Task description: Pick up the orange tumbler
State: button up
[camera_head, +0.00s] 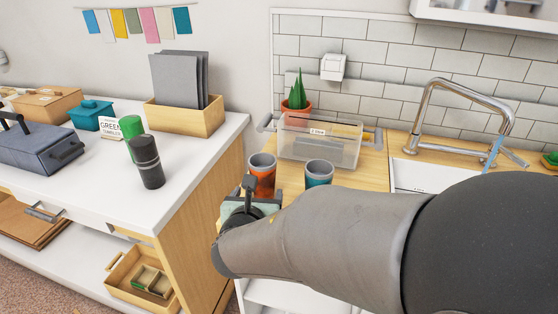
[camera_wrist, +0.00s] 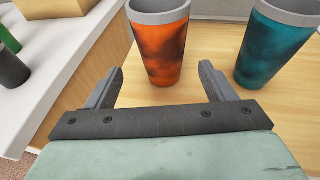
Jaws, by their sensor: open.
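The orange tumbler (camera_head: 262,174) stands upright on the wooden counter, with dark mottling and a grey rim. In the wrist view the orange tumbler (camera_wrist: 159,45) is just beyond the fingertips, roughly between their lines. My gripper (camera_wrist: 161,75) is open and empty, its two dark fingers pointing toward the tumbler. In the head view my gripper (camera_head: 249,187) is partly hidden by my arm and covers some of the tumbler's lower part. A teal tumbler (camera_head: 318,173) stands upright to the right; it also shows in the wrist view (camera_wrist: 271,45), right of the right finger.
A clear bin (camera_head: 320,145) and a potted plant (camera_head: 296,98) stand behind the tumblers. The sink (camera_head: 410,174) and tap (camera_head: 440,92) are at the right.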

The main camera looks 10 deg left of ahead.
aim_at(262, 188)
jog(key=x, duration=0.7)
jog(key=shift+w+d, duration=0.15)
jog(key=shift+w, duration=0.05)
jog(key=shift+c, duration=0.4)
jog(key=c, duration=1.2)
jog(key=shift+r, duration=0.1)
